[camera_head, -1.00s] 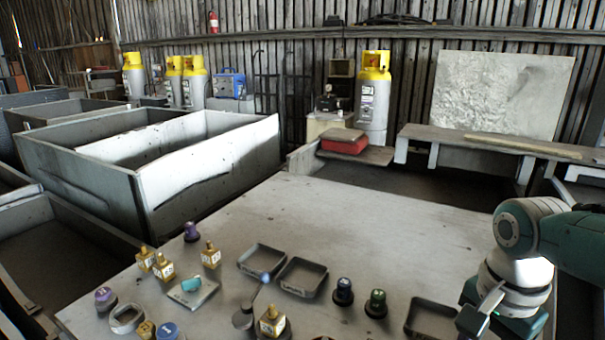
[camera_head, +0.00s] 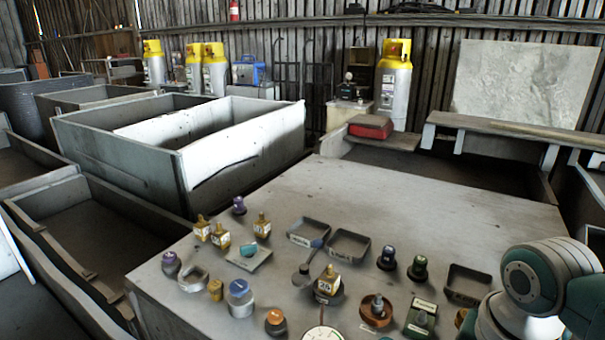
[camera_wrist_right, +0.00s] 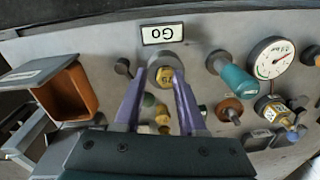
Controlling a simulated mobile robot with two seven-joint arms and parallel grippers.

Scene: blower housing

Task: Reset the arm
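My right arm (camera_head: 540,285) comes in at the lower right of the head view, a white and teal arm bent over the table's right side. Its gripper is below the frame there. In the right wrist view my right gripper (camera_wrist_right: 160,78) shows two purple fingers standing apart, with nothing clearly held between them. Past the fingertips is a round fitting with a yellow centre (camera_wrist_right: 165,76), beside a "Go" label (camera_wrist_right: 162,34) that appears upside down. I cannot tell whether the fingers touch the fitting. My left arm and gripper are in neither view.
The grey table (camera_head: 440,205) holds small trays (camera_head: 348,246), gold weights (camera_head: 327,284), knobs (camera_head: 387,257) and a dial gauge (camera_head: 322,334). The table's far half is clear.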

